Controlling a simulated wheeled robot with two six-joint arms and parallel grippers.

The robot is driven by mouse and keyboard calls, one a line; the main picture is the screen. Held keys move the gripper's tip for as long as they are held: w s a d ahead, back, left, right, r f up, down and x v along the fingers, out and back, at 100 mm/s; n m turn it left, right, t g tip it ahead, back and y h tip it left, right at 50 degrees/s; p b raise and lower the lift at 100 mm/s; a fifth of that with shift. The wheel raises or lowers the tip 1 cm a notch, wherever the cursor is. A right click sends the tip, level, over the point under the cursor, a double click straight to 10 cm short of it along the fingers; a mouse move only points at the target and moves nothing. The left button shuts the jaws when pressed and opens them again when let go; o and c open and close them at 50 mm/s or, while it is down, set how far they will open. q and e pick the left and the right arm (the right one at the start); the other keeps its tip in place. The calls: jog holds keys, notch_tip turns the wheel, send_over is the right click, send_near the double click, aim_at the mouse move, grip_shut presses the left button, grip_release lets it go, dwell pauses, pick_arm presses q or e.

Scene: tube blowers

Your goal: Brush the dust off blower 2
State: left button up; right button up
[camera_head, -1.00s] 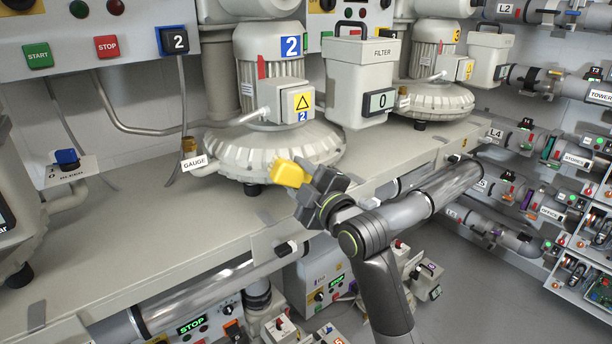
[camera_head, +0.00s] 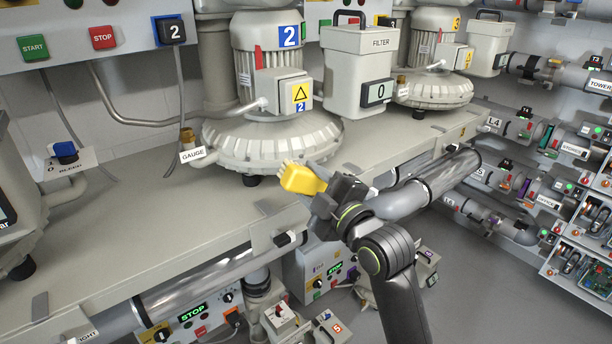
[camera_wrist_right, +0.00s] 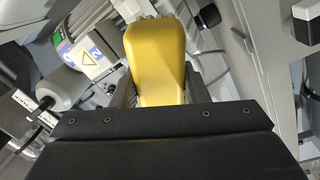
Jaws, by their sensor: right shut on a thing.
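Blower 2 (camera_head: 270,142) stands on the grey bench, with a round ribbed housing, a motor marked with a blue 2, and a terminal box with a yellow warning triangle. My right gripper (camera_head: 322,192) is shut on a yellow-handled brush (camera_head: 302,180). Pale bristles show at the brush's far edge, close to the front right rim of the housing; I cannot tell whether they touch it. The brush (camera_wrist_right: 156,55) fills the upper middle of the right wrist view, with the blower's terminal box (camera_wrist_right: 88,58) to its left. No dust can be made out. My left gripper is not in view.
A filter box (camera_head: 358,70) with a display reading 0 stands right of blower 2. Bare bench (camera_head: 150,215) lies front left. Pipes (camera_head: 430,190) run along the right.

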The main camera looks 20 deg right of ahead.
jog(key=shift+s, duration=0.1)
jog(key=shift+v, duration=1.45)
jog(key=shift+a+r, duration=0.15)
